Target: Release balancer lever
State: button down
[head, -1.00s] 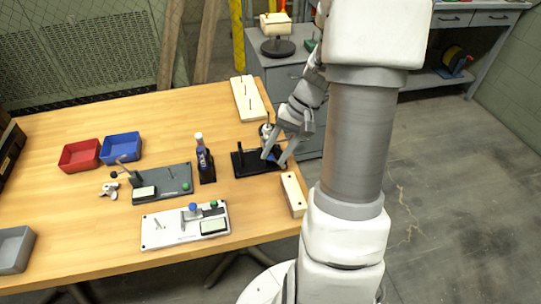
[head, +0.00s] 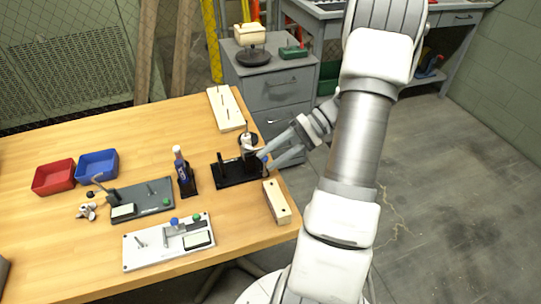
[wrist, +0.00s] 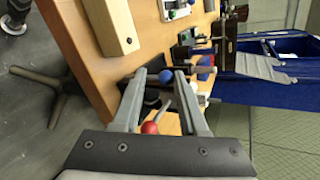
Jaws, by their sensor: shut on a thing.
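A black fixture (head: 226,176) with upright posts stands near the table's right edge. My gripper (head: 258,162) reaches it from the right, with its fingertips over the fixture's right end. A small blue ball knob (wrist: 165,77) lies between the fingertips in the wrist view, and my gripper (wrist: 162,76) appears shut on it. A red ball (wrist: 150,128) on a thin metal rod shows between the fingers, nearer the palm. I cannot tell which of these is the balancer lever. The fingers hide part of the fixture.
A cream block (head: 276,202) lies close in front of the fixture. Red (head: 53,177) and blue (head: 97,164) bins sit farther left.

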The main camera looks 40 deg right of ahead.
jog(key=shift+a+f, duration=0.1)
jog(key=shift+f, duration=0.05)
jog(key=shift+c, duration=2.2)
grip_release()
jog(key=p+v, duration=0.3)
jog(key=v, duration=1.4)
jog(key=shift+d, duration=0.25)
